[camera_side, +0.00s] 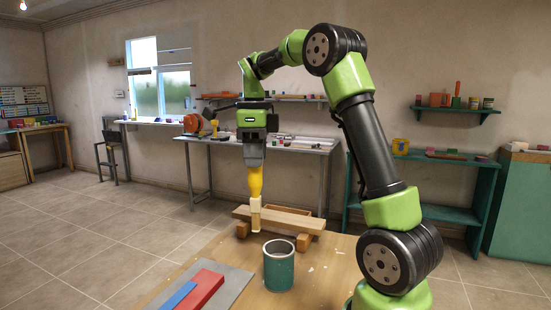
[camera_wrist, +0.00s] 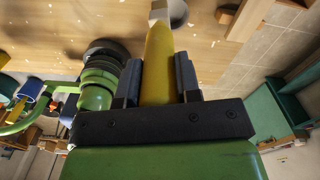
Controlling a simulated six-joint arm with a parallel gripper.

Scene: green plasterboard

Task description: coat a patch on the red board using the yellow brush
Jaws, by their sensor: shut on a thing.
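My gripper (camera_side: 254,155) is shut on the yellow brush (camera_side: 255,182), which hangs upright with its pale bristles down. In the wrist view the brush (camera_wrist: 157,62) runs between the two dark fingers of my gripper (camera_wrist: 158,82), with the bristle end at the top edge. In the side view the bristles overlap the left part of a wooden plank; I cannot tell whether they touch anything. The red board (camera_side: 207,288) lies at the front left of the table, beside a blue strip (camera_side: 180,296), both on a grey sheet (camera_side: 238,277). The brush is apart from the red board.
A green can (camera_side: 279,270) with an open top stands on the wooden table (camera_side: 325,270), right of the grey sheet. The plank (camera_side: 290,219) rests on wooden blocks at the table's back. A metal workbench (camera_side: 300,143) and a teal shelf (camera_side: 455,212) stand behind.

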